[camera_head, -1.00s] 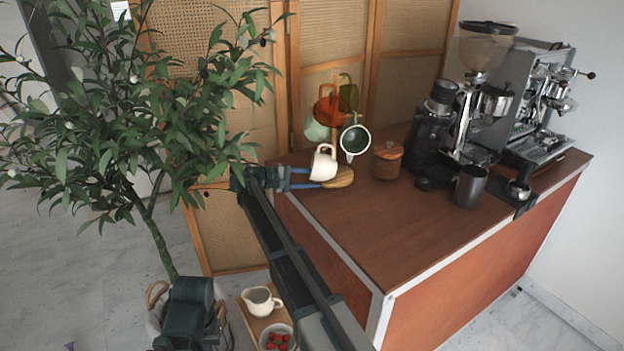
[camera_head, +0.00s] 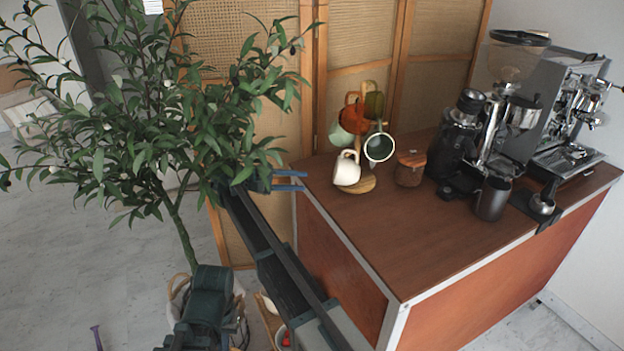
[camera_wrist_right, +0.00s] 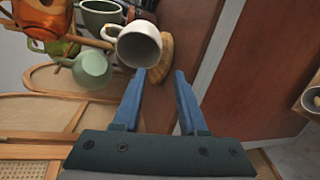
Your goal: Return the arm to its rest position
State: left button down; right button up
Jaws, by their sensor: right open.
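My right gripper (camera_head: 290,181) is at the left edge of the wooden cart top (camera_head: 440,225), its two blue fingers apart and empty. In the right wrist view the open fingers (camera_wrist_right: 158,100) point toward a white mug (camera_wrist_right: 139,44) and do not hold it. The white mug (camera_head: 347,168) hangs on the mug tree, whose round wooden base (camera_head: 360,185) stands on the cart. In the head view a gap shows between the fingertips and the mug. A dark green arm part (camera_head: 208,295) of mine shows at the bottom; my left gripper is not visible.
A leafy potted tree (camera_head: 180,215) stands left, its foliage close to my right gripper. Other mugs, including an orange one (camera_head: 354,117), hang on the mug tree. A wooden-lidded jar (camera_head: 409,170), a grinder (camera_head: 457,140), a dark cup (camera_head: 492,198) and an espresso machine (camera_head: 575,115) stand further right.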

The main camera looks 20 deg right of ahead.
jog(key=s+a+f+m+y, duration=0.1)
jog(key=s+f+y, duration=0.6)
jog(key=s, duration=0.6)
jog(key=s+a+f+m+y, duration=0.1)
jog(key=s+f+y, duration=0.5)
jog(key=s+f, duration=0.45)
jog(key=s+a+r+n+p, duration=0.1)
jog(key=s+a+r+p, duration=0.2)
jog(key=a, duration=0.4)
jog(key=s+a+r+n+y+p, duration=0.1)
jog(key=s+a+r+n+p, duration=0.1)
jog(key=s+a+r+p, duration=0.2)
jog(key=s+a+r, duration=0.1)
jog(key=s+a, duration=0.2)
jog(key=s, duration=0.1)
jog(key=shift+s+a, duration=0.15)
jog(key=shift+s, duration=0.05)
jog(key=shift+r, duration=0.1)
dwell(1.4)
